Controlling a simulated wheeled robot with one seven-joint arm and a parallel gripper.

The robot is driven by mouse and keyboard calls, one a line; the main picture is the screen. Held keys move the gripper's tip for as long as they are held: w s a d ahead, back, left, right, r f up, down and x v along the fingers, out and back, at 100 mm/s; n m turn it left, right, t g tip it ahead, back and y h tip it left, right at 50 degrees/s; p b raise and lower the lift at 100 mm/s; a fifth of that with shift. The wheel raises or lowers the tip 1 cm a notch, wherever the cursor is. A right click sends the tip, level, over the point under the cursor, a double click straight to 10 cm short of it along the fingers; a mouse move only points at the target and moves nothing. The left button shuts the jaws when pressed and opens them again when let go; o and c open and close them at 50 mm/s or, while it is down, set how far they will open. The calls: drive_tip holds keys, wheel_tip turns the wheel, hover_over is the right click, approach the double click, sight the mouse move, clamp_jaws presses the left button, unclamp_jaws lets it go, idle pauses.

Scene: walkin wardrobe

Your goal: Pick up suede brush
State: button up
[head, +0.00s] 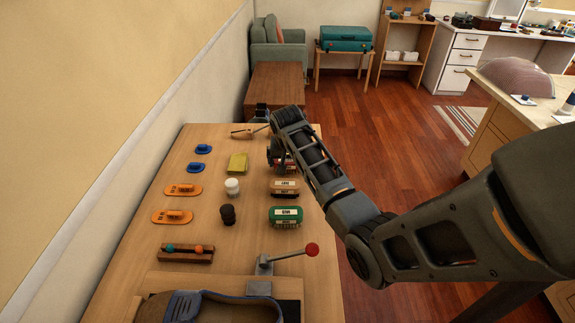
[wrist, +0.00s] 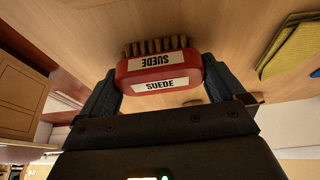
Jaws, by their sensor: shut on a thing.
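The suede brush is a red block with white SUEDE labels and tan bristles. In the wrist view the suede brush (wrist: 160,74) sits between the two fingers of my gripper (wrist: 161,83), which is shut on it from both sides. In the head view the suede brush (head: 287,168) shows only partly at the table's right side, with my arm over it. I cannot tell whether its bristles touch the tabletop.
On the table (head: 190,235) stand a brown DRY brush (head: 285,188), a green MUD brush (head: 285,216), a yellow cloth (head: 237,163), a white jar (head: 232,187) and a dark jar (head: 227,215). A lever with a red knob (head: 312,250) rises at the near right.

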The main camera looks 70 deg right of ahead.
drive_tip(key=shift+r, duration=0.15)
drive_tip(key=shift+c, duration=0.2)
wheel_tip(320, 180, up, 4)
drive_tip(key=shift+d+r+b, duration=0.1)
drive_tip(key=shift+b, duration=0.35)
drive_tip(key=s+d+r+b, duration=0.1)
drive_tip(key=s+d+r, duration=0.5)
drive_tip(key=s, duration=0.3)
drive_tip(key=shift+s+d+r+b, duration=0.15)
drive_tip(key=shift+s+r+b, duration=0.15)
drive_tip(key=shift+s, duration=0.05)
